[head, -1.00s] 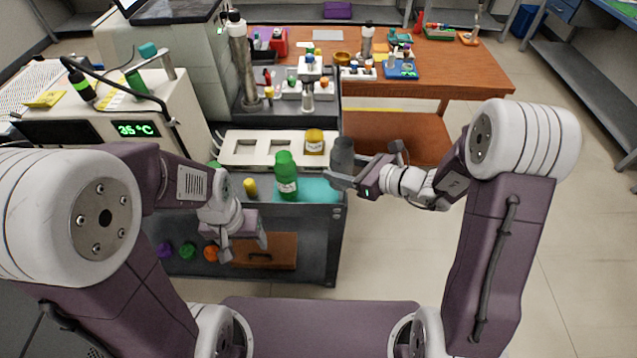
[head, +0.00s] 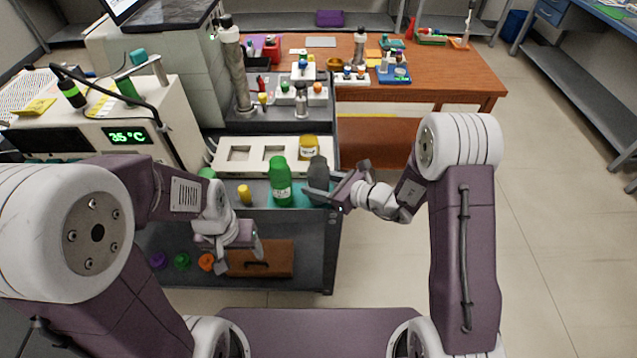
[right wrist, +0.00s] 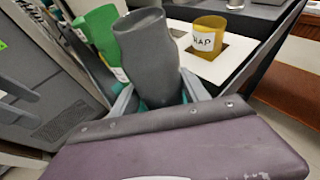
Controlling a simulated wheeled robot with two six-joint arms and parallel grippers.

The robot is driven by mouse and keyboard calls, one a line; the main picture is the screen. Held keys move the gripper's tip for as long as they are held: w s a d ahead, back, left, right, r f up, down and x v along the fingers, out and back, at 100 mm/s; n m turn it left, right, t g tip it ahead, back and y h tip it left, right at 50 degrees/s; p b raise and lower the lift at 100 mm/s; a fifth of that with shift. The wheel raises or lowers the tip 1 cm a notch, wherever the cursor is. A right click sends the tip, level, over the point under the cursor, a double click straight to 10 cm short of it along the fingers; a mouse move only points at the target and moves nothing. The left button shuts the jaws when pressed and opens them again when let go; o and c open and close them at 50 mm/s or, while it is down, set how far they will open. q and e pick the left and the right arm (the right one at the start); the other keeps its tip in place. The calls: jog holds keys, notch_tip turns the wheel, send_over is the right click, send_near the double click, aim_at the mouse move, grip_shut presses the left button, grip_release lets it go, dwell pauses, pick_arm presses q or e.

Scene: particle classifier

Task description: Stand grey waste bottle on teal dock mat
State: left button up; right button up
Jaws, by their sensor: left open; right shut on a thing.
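The grey waste bottle (head: 318,174) is upright at the front right of the dark cart, over the teal dock mat (head: 298,198). My right gripper (head: 314,194) is shut on it from the right. In the right wrist view the grey bottle (right wrist: 148,60) stands between the fingers, with a bit of teal below it. Whether its base touches the mat cannot be told. A green bottle (head: 281,182) stands close to its left, at the mat, and shows in the right wrist view (right wrist: 100,32). My left gripper (head: 240,254) is open and empty at the cart's front left.
A small yellow vial (head: 244,194) stands left of the green bottle. A heater box (head: 110,125) reading 35 °C is at the left.

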jog(key=o, duration=1.5)
jog(key=shift+f, duration=0.1)
